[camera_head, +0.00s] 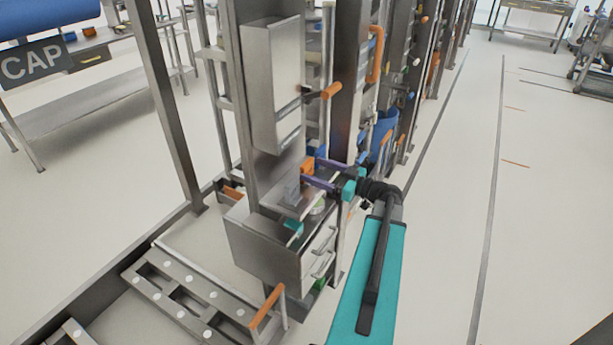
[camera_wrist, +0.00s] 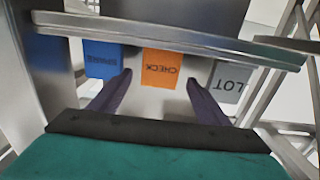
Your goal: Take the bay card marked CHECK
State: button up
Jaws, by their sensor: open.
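The orange card marked CHECK (camera_wrist: 161,67) hangs in the middle of a row of three in the wrist view, its lettering upside down. A blue card (camera_wrist: 103,59), seemingly marked SPARE, is to its left, and a grey card marked LOT (camera_wrist: 231,80) to its right. My gripper (camera_wrist: 159,79) is open, its two purple fingers on either side of the CHECK card's lower part. I cannot tell whether they touch it. In the head view the orange card (camera_head: 307,167) is at the tips of my gripper (camera_head: 306,171), on the steel rack.
A metal rail (camera_wrist: 170,35) crosses above the cards. Rack posts stand close by. Open floor lies to the right.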

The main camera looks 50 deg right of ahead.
aim_at(309, 168)
jog(key=shift+p+x, duration=0.6)
jog(key=shift+x, duration=1.4)
jog(key=shift+f, duration=0.15)
jog(key=c, duration=1.2)
